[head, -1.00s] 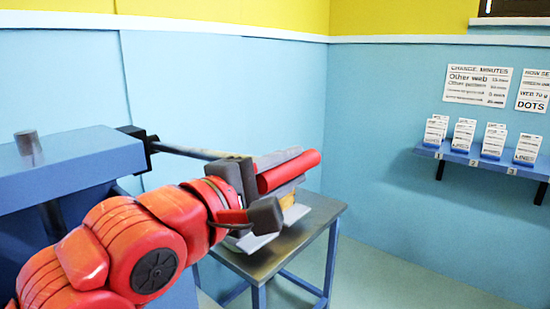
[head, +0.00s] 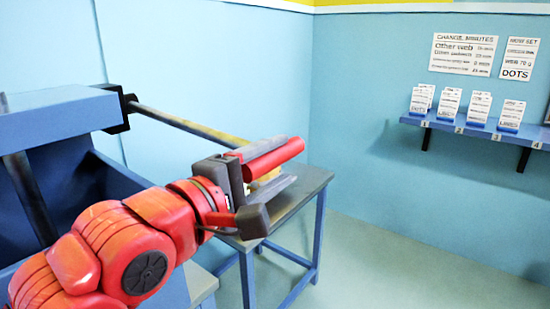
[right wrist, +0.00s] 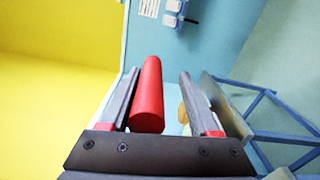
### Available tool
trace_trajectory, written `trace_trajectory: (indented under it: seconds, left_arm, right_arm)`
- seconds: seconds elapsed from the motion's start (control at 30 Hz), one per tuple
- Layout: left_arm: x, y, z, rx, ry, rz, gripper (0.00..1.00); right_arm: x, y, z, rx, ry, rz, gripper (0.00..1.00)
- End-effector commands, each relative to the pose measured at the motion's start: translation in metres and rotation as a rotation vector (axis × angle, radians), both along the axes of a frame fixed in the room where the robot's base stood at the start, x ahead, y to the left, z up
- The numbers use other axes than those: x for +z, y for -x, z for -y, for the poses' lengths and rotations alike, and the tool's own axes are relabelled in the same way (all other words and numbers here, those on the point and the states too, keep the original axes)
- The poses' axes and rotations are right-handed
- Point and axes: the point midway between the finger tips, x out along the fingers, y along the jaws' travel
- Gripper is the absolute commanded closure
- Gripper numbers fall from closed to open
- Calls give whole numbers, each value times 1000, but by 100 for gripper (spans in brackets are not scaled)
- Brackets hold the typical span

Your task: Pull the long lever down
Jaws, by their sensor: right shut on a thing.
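The long lever (head: 180,121) is a grey rod that leaves a black bracket on the blue machine and slopes down to the right in the head view. A red grip (head: 275,158) shows at its far end, with a yellowish part beside it. My right gripper (head: 284,166) is shut on the lever at this end. In the right wrist view, the red grip (right wrist: 148,95) lies between the fingers of my right gripper (right wrist: 160,73), close to the left finger. The gripper hides the joint of rod and grip. My left gripper is out of view.
The blue machine (head: 55,110) stands at the left. A small grey-topped table (head: 308,185) with blue legs stands below and behind my gripper. A blue wall shelf (head: 470,131) holds several card stacks at the right. The floor at the right is clear.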

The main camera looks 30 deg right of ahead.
Motion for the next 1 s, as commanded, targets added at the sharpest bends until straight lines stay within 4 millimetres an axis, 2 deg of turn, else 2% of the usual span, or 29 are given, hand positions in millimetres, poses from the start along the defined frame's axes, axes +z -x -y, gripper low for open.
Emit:
trace_trajectory:
  seconds: [0.03, 0.1, 0.73, 0.87, 1.0]
  left_arm:
    - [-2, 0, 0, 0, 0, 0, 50]
    - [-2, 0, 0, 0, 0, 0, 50]
    - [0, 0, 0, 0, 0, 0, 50]
    - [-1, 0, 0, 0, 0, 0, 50]
    - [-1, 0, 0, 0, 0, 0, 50]
  right_arm:
    - [-4, -1, 0, 3, -4, -2, 46]
    - [-3, -1, 0, 4, -2, -1, 36]
    - [3, -1, -2, 4, 8, 4, 36]
    - [3, 3, -14, 6, 10, 4, 36]
    - [2, 13, -41, 9, 7, 3, 36]
